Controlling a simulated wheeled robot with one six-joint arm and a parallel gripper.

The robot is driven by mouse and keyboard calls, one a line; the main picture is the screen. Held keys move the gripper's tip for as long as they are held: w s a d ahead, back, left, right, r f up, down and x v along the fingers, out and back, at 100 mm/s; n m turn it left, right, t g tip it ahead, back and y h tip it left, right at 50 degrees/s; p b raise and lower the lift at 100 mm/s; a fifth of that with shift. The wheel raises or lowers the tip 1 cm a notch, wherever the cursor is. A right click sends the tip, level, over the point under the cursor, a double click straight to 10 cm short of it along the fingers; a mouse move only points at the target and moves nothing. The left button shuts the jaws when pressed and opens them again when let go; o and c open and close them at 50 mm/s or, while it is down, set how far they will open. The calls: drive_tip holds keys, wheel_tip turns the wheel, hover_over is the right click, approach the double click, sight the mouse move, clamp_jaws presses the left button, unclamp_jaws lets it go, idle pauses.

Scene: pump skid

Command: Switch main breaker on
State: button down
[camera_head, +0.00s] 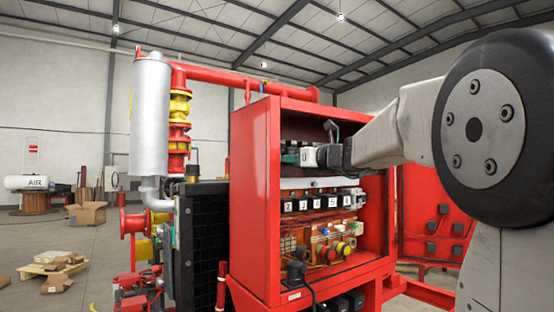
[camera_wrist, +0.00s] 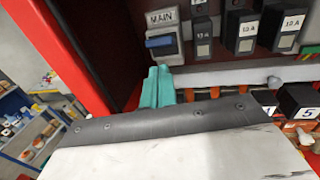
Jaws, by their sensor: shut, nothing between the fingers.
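Whether the lever is up or down is hard to tell. My gripper (camera_wrist: 160,72) has teal fingers, shut together and empty. In the wrist view the fingertips are just below the breaker's lower edge; whether they touch it I cannot tell. In the head view my gripper (camera_head: 289,155) reaches into the upper part of the red cabinet (camera_head: 258,190) from the right and hides the breaker.
Smaller black breakers (camera_wrist: 203,38) stand right of the main breaker. A pale rail (camera_wrist: 230,75) runs below them. Numbered black blocks (camera_head: 317,202) and coloured buttons (camera_head: 342,248) sit lower in the cabinet. The cabinet's red side wall (camera_wrist: 75,50) is close on the left.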

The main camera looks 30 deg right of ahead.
drive_tip(key=v, duration=0.2)
drive_tip(key=a+v, duration=0.1)
drive_tip(key=v, duration=0.1)
drive_tip(key=shift+s+d+f, duration=0.1)
drive_tip(key=shift+s+f, duration=0.1)
drive_tip(key=shift+s, duration=0.05)
idle(0.5)
drive_tip(key=s+a+f+n+g+y, duration=0.1)
drive_tip(key=s+a+f+n+g, duration=0.35)
drive_tip(key=f+n, duration=0.4)
drive_tip(key=s+a+f+n+g, duration=0.4)
drive_tip(key=a+f+n, duration=0.25)
drive_tip(key=f, duration=0.35)
drive_tip(key=s+a+f+n+g+h, duration=0.2)
drive_tip(key=s+a+f+n+g, duration=0.2)
drive_tip(key=s+f+n, duration=0.4)
drive_tip(key=s+a+f+n+g+h, duration=0.3)
drive_tip(key=s+f+n, duration=0.6)
drive_tip(key=s, duration=0.6)
drive_tip(key=shift+a+n+g, duration=0.45)
drive_tip(key=shift+a+n, duration=0.25)
drive_tip(key=shift+a, duration=0.2)
